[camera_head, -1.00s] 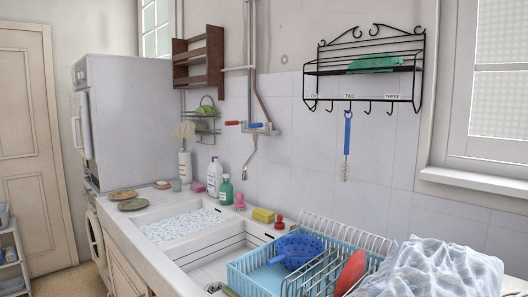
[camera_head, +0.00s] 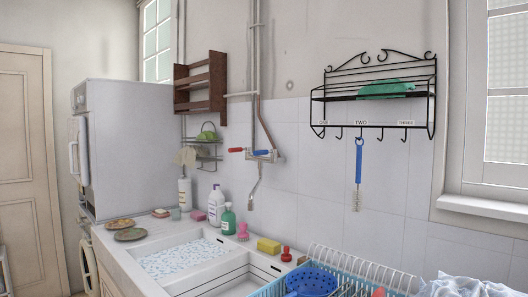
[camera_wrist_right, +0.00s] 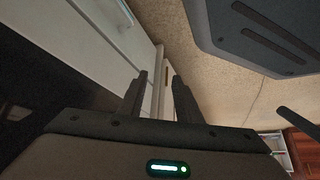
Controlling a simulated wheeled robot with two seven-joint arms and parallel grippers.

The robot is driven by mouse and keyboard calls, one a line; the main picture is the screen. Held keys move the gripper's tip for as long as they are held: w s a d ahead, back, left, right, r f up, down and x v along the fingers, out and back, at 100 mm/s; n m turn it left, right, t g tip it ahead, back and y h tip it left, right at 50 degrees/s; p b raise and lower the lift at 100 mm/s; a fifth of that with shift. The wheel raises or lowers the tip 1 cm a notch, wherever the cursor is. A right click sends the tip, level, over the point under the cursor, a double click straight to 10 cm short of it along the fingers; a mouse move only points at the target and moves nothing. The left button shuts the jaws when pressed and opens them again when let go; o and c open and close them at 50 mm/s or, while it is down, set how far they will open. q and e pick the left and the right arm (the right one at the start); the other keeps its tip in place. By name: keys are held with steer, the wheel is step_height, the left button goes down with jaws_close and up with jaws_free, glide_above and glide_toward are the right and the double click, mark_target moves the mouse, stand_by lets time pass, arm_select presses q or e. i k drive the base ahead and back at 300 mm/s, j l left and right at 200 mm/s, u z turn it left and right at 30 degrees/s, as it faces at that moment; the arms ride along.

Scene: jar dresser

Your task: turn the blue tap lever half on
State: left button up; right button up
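The wall tap (camera_head: 265,157) is mounted on the tiles above the sink, with a spout hanging down. Its blue lever (camera_head: 259,152) points left from the tap body, and a red lever (camera_head: 235,150) lies beside it on the left. Both look about level; their exact turn is too small to tell. No gripper shows near the tap in the head view. My right gripper (camera_wrist_right: 158,95) shows in the right wrist view, its two dark fingers apart with nothing between them, low by pale cabinet fronts and the floor. My left gripper is out of view.
The sink (camera_head: 185,259) lies below the tap. Bottles, including a green one (camera_head: 228,220), a yellow sponge (camera_head: 268,245) and a red-handled item (camera_head: 286,254) line its back edge. A dish rack holds a blue colander (camera_head: 312,282). A black wall rack (camera_head: 372,93) hangs right.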

mark_target(260, 153)
steer(key=i+j+z, duration=0.2)
steer(key=j, duration=0.35)
steer(key=i+j+z, duration=0.15)
steer(key=j, duration=0.45)
steer(key=i+j+z, duration=0.2)
steer(key=j, duration=0.4)
steer(key=j+z, duration=0.15)
steer(key=j, duration=0.45)
steer(key=i+j+z, duration=0.2)
steer(key=j, duration=0.45)
steer(key=k, duration=0.1)
